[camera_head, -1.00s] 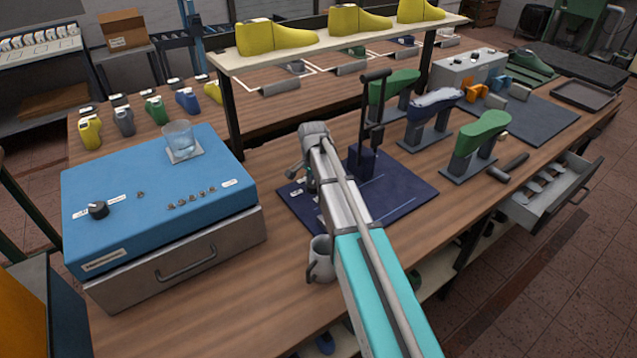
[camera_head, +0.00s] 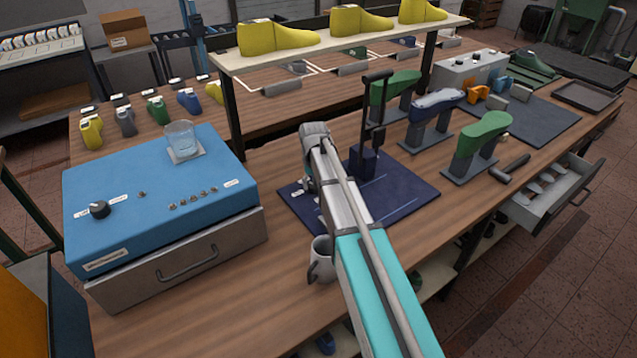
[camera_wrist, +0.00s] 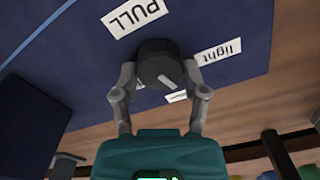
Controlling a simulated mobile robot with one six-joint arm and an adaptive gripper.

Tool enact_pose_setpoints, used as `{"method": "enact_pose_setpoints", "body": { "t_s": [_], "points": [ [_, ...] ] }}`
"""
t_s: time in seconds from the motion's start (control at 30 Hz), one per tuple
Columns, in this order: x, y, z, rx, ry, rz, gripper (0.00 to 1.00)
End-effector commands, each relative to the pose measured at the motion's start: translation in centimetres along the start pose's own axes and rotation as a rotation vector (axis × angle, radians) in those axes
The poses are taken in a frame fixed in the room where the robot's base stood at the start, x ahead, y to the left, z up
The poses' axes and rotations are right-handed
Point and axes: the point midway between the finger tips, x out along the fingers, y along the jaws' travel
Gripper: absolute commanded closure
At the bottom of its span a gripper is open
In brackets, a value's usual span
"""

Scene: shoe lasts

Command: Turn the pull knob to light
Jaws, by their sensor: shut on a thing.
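The pull knob (camera_wrist: 155,62) is a dark round knob with a white pointer mark, seen in the wrist view on a dark blue board (camera_wrist: 75,45). A white "PULL" label (camera_wrist: 137,18) lies at its upper left and a "light" label (camera_wrist: 220,52) at its right. A third label (camera_wrist: 177,96) is partly hidden below it. The white mark slants to the lower right, below the "light" label. My gripper (camera_wrist: 160,78) has one finger on each side of the knob and is shut on it. In the head view my arm hides the knob on the blue board (camera_head: 415,197).
A white mug (camera_head: 321,262) stands close beside my arm. A black upright post (camera_head: 366,155) rises from the board's far side. A blue box (camera_head: 125,225) with a glass (camera_head: 180,138) stands left. Shoe lasts on stands (camera_head: 483,135) and an open drawer (camera_head: 548,200) are right.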

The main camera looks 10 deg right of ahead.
Motion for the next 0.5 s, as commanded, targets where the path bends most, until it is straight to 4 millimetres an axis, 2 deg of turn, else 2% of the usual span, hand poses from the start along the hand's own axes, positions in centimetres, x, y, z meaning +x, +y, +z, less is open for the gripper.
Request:
{"method": "enact_pose_setpoints", "body": {
  "t_s": [0.5],
  "points": [
    [0.06, -0.08, 0.16, -0.484, -0.002, -0.003, 0.91]
  ]
}}
